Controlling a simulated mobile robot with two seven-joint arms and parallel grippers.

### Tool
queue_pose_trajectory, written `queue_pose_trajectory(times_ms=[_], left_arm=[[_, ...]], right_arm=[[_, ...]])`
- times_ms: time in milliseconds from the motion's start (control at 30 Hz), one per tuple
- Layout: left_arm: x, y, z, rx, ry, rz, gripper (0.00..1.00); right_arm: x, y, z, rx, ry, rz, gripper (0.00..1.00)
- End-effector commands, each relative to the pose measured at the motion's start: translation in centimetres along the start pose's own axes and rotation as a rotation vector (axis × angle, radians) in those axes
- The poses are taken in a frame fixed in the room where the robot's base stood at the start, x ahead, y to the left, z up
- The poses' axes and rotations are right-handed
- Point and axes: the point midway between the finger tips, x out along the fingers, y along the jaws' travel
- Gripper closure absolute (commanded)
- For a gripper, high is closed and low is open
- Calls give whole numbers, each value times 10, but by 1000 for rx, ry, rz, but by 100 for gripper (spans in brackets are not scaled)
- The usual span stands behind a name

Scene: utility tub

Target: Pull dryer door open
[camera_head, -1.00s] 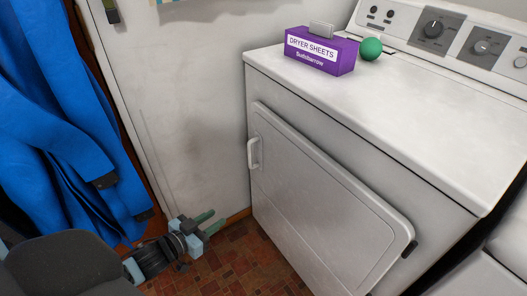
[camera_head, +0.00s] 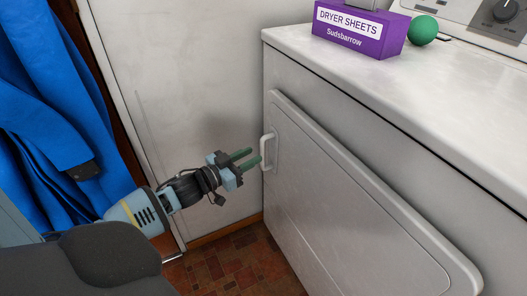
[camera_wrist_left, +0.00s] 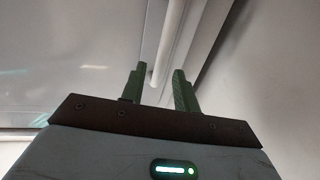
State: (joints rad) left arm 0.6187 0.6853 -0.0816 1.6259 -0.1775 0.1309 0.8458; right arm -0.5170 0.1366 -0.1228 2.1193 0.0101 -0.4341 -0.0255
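The white dryer door (camera_head: 345,205) is closed on the front of the dryer, with its white handle (camera_head: 267,151) at the door's left edge. My left gripper (camera_head: 248,157) is just left of the handle, its green fingers pointing at it. In the left wrist view the two green fingers (camera_wrist_left: 157,88) stand apart, with the white handle bar (camera_wrist_left: 170,45) ahead of and between their tips. I see no clear contact. My left gripper is open and empty. My right gripper is not in view.
A purple dryer sheets box (camera_head: 358,30) and a green ball (camera_head: 423,30) sit on the dryer top. A white wall panel (camera_head: 170,80) stands left of the dryer. Blue clothing (camera_head: 50,110) hangs at the far left. Brown tiled floor (camera_head: 225,265) shows below.

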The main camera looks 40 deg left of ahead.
Motion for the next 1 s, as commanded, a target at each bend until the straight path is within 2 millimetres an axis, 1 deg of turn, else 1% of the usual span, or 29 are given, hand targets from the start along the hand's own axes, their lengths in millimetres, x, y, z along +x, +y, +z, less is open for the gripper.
queue_pose_trajectory(times_ms=[33,200,400,533,800,867,1000], left_arm=[[8,0,1,1,1,0,69],[30,0,2,1,-1,0,69],[46,0,2,0,-2,0,69],[51,0,1,0,-2,0,69],[52,0,1,0,-2,0,69],[52,0,1,0,-2,0,76],[52,0,1,0,-2,0,94]], right_arm=[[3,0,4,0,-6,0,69],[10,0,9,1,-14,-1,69],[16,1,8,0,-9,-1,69],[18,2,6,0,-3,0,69],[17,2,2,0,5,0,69],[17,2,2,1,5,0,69],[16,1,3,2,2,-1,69]])
